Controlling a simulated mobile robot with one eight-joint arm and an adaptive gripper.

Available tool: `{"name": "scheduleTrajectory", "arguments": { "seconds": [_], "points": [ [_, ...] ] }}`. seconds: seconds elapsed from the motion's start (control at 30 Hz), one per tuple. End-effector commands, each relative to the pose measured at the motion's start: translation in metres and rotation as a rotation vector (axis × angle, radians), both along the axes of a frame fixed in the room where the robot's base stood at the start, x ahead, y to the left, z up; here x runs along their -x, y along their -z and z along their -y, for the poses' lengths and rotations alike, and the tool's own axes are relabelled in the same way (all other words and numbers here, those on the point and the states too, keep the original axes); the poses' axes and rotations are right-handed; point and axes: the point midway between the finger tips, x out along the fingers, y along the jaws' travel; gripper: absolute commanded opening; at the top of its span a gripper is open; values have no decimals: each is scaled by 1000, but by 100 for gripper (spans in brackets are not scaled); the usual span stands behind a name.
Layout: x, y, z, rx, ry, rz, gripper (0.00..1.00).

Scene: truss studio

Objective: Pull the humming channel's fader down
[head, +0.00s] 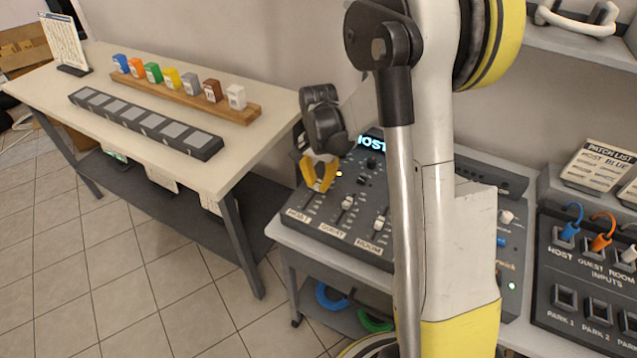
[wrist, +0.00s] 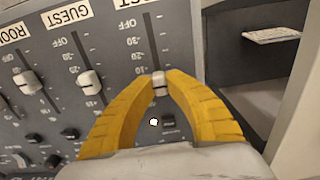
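The mixing desk (head: 338,225) has fader strips labelled HOST, GUEST and ROOM. Its lit display (head: 372,143) shows letters that look like "HOST", partly hidden by my arm. My gripper (head: 319,188) is over the HOST strip. In the wrist view, its yellow fingertips (wrist: 160,77) sit close on both sides of the HOST fader knob (wrist: 159,84) and appear shut on it. The knob is away from the label end of its slot. A small light (wrist: 154,122) glows on that strip. The GUEST fader (wrist: 88,82) and ROOM fader (wrist: 27,82) stand free.
A patch panel (head: 545,270) with blue, orange and white plugs is at the right. A patch list card (head: 600,166) stands behind it. A table (head: 262,132) at the left holds a rack of coloured blocks (head: 190,84) and a dark slotted strip (head: 150,128).

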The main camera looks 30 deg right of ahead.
Motion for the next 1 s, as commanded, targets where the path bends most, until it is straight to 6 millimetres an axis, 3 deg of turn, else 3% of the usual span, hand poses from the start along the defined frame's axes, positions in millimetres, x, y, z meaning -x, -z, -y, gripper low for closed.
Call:
{"name": "scheduleTrajectory", "arguments": {
  "seconds": [0.17, 0.5, 0.87, 0.9, 0.97, 1.0],
  "points": [
    [4, 1, -6, 1, -1, -1, 0],
    [42, 1, -63, 0, -2, 0, 0],
    [48, 1, -71, -2, -1, -2, 0],
    [48, 1, -71, -2, -1, -2, 17],
    [48, 1, -71, -2, -1, -2, 35],
    [47, 1, -71, -2, -1, -2, 38]
  ]
}}
